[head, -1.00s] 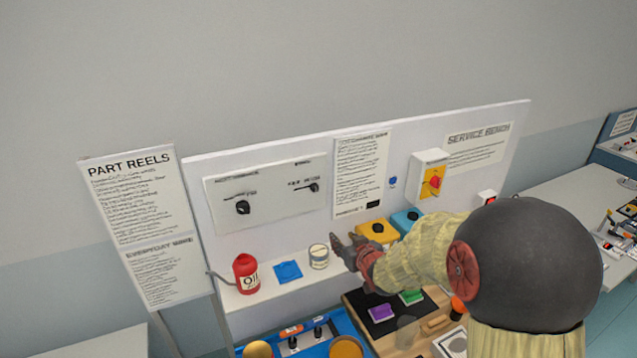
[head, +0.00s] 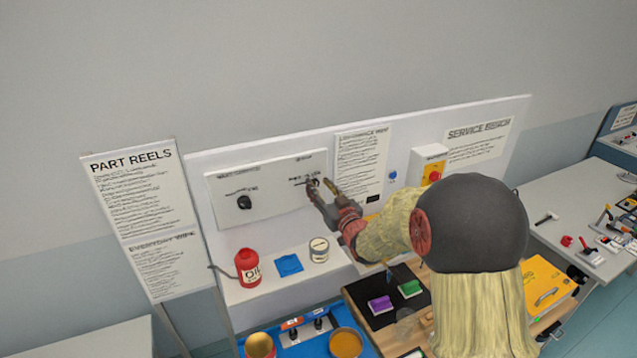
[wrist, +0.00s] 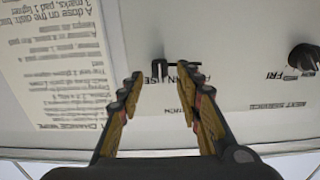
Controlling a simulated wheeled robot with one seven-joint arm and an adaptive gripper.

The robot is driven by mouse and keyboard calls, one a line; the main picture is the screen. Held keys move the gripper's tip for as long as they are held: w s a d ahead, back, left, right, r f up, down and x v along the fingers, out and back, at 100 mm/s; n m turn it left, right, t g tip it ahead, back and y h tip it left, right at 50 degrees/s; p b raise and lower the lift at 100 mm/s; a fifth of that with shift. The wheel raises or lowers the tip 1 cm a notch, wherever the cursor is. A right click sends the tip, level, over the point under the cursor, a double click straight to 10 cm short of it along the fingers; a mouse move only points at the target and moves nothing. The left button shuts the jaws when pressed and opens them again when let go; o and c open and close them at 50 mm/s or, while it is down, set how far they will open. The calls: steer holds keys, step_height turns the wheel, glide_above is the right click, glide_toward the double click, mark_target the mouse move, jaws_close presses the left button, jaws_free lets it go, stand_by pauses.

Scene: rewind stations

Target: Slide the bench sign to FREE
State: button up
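The bench sign is the right part of a white panel on the upright board, with small lettering and a black slider handle (head: 314,182). In the wrist view, which is upside down, the black handle (wrist: 176,66) stands by lettering that reads partly "IN USE"; the rest is hidden by handle and finger. My gripper (head: 322,189) is raised in front of the sign. In the wrist view my gripper (wrist: 160,92) is open, its two fingers apart with nothing between the tips. The handle lies just beyond the tips, nearer the right one; I cannot tell whether it touches.
A black day dial (head: 244,202) sits on the same panel, to the left. Below, the shelf holds a red oil can (head: 248,266), a blue cloth (head: 289,264) and a white tin (head: 319,250). A printed notice (head: 360,167) hangs right of the panel.

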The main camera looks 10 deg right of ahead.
steer(key=shift+w+a, duration=0.15)
steer(key=shift+w, duration=0.5)
steer(key=shift+c, duration=1.4)
jaws_close()
